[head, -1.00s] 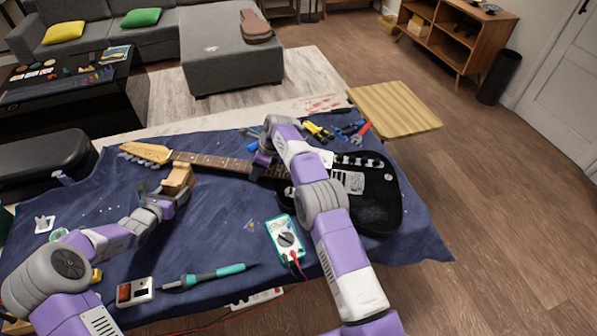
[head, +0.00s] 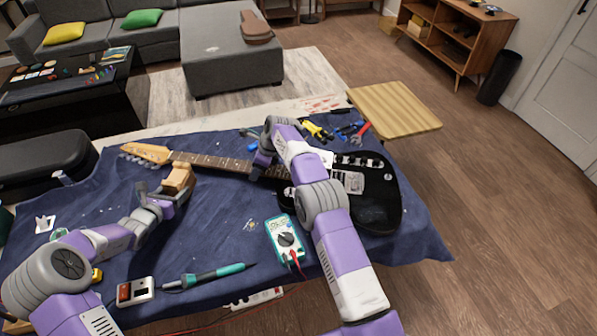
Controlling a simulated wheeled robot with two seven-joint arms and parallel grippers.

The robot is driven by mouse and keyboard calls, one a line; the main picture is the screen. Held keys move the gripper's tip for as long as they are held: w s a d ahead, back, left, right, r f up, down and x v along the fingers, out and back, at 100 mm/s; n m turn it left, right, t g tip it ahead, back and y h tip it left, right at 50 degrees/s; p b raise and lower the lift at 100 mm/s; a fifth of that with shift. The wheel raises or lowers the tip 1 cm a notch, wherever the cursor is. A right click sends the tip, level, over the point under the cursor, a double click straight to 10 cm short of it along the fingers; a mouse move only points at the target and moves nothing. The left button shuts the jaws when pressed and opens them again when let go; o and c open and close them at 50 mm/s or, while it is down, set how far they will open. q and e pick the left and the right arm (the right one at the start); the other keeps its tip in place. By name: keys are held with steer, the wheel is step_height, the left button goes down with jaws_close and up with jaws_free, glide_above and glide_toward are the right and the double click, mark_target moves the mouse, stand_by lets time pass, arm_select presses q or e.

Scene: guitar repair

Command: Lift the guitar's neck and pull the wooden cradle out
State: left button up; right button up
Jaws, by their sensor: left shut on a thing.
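The black electric guitar (head: 377,207) lies on the blue cloth with its neck (head: 212,162) running left to a light wood headstock (head: 147,152). The wooden cradle (head: 178,178) is a small block at the near side of the neck, close to the headstock end. My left gripper (head: 170,190) is shut on the cradle from the near left side. Whether the cradle still touches the neck cannot be told. My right gripper (head: 262,160) is at the neck near the body; its fingers are mostly hidden by my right arm, so its state does not show.
A green multimeter (head: 286,240), a soldering iron (head: 210,276) and a small red-and-white box (head: 135,291) lie at the near side. Pliers and other tools (head: 352,131) lie beyond the guitar body. A black case (head: 45,163) stands at left. Cloth between cradle and multimeter is mostly clear.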

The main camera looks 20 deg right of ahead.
mark_target(169, 183)
steer(key=shift+s+d+f, duration=0.1)
steer(key=shift+f, duration=0.25)
steer(key=o, duration=1.5)
steer(key=shift+f, duration=0.1)
arm_select(q)
steer(key=shift+r+p, duration=1.45)
steer(key=shift+r, duration=1.1)
arm_select(e)
steer(key=shift+r, duration=1.6)
